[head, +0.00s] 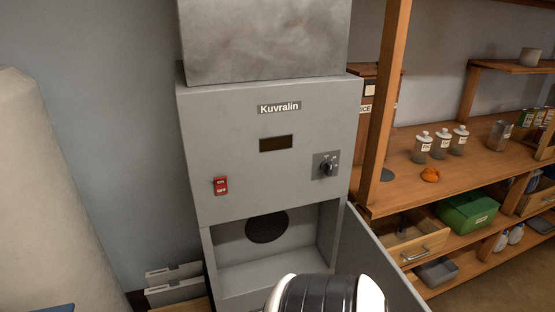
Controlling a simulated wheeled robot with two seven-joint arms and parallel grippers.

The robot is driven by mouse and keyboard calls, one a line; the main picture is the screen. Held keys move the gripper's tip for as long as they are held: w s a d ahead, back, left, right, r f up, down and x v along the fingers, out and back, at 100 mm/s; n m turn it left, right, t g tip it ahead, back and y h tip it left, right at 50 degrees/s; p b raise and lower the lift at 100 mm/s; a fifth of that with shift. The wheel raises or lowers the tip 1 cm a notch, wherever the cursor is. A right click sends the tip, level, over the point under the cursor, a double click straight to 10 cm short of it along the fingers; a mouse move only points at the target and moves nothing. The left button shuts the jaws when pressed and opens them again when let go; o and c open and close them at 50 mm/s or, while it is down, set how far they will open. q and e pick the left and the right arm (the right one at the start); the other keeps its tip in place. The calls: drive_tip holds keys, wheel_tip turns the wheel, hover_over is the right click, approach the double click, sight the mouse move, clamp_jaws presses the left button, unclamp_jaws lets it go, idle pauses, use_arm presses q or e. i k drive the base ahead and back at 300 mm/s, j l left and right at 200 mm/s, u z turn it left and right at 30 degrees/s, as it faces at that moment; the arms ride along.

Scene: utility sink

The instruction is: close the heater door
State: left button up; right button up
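The heater (230,150) is a tall grey cabinet labelled Kuvralin, with a red switch, a dark display and a black knob on its front. Its lower compartment (240,275) stands open and shows a dark round opening in the back wall. The heater door (370,262) is a grey panel at the compartment's right side, swung open toward me. A white and black part of my arm (318,294) is at the bottom middle, in front of the compartment and beside the door, hiding part of both. I cannot tell which arm it is. Neither gripper's fingers show.
Wooden shelves (480,165) stand to the right, with jars, an orange item, a green box (467,212) and drawers. A large pale rounded tank (40,200) is at the left. Grey boxes (175,285) sit low at the heater's left.

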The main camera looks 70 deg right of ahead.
sight(360, 252)
drive_tip(key=k+l+z, duration=0.15)
drive_tip(key=z, duration=0.3)
drive_tip(key=k+l+z, duration=0.1)
drive_tip(key=z, duration=0.35)
drive_tip(key=k+l+z, duration=0.1)
drive_tip(key=l, duration=0.4)
drive_tip(key=k+l+z, duration=0.1)
drive_tip(key=l, duration=0.45)
drive_tip(key=k+l+z, duration=0.1)
drive_tip(key=l, duration=0.45)
drive_tip(key=k+l+z, duration=0.15)
drive_tip(key=l, duration=0.4)
